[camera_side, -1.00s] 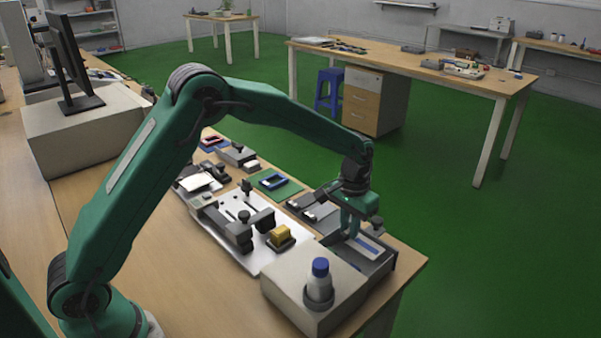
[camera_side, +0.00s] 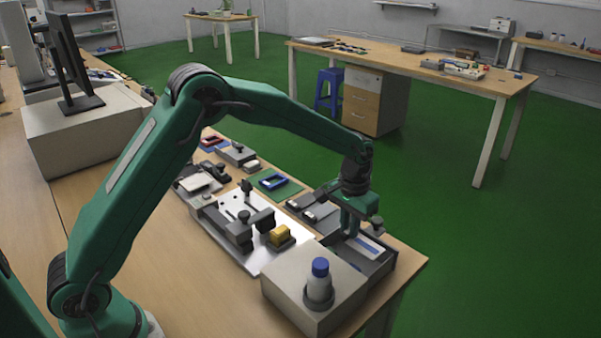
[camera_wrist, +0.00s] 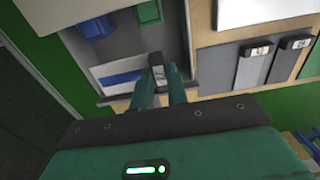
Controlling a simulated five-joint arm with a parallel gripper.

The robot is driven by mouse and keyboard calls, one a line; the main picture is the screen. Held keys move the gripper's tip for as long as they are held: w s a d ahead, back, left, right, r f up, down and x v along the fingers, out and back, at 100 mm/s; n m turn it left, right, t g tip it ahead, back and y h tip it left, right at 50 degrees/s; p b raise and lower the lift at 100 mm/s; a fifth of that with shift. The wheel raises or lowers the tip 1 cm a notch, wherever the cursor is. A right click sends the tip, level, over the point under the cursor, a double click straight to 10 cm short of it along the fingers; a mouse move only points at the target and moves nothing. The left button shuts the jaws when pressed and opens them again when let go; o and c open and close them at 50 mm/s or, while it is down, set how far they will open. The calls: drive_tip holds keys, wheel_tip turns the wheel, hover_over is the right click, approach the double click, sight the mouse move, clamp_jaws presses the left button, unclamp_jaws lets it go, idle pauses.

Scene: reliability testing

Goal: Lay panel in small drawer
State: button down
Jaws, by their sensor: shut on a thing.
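My gripper (camera_side: 350,232) points down over a grey drawer tray (camera_side: 382,266) at the right corner of the bench. In the wrist view, my gripper (camera_wrist: 160,90) is shut on a small dark grey panel (camera_wrist: 158,62) with a pale label near its end. The held panel lies over the tray's edge area, beside a blue-and-white strip (camera_wrist: 118,76) inside the tray. I cannot tell whether the panel touches the tray floor. In the side view, the fingers hide the panel.
Two similar labelled grey bars (camera_wrist: 255,62) sit in a dark holder to the right in the wrist view. A beige box (camera_side: 300,290) with a blue-capped bottle (camera_side: 319,281) stands close by. A white fixture plate (camera_side: 262,254) lies to the left.

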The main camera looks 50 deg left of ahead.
sight(347, 252)
drive_tip(key=shift+f, duration=2.65)
idle(2.7)
drive_tip(key=c, duration=1.3)
unclamp_jaws()
drive_tip(key=shift+r, duration=0.2)
drive_tip(key=shift+r, duration=2.8)
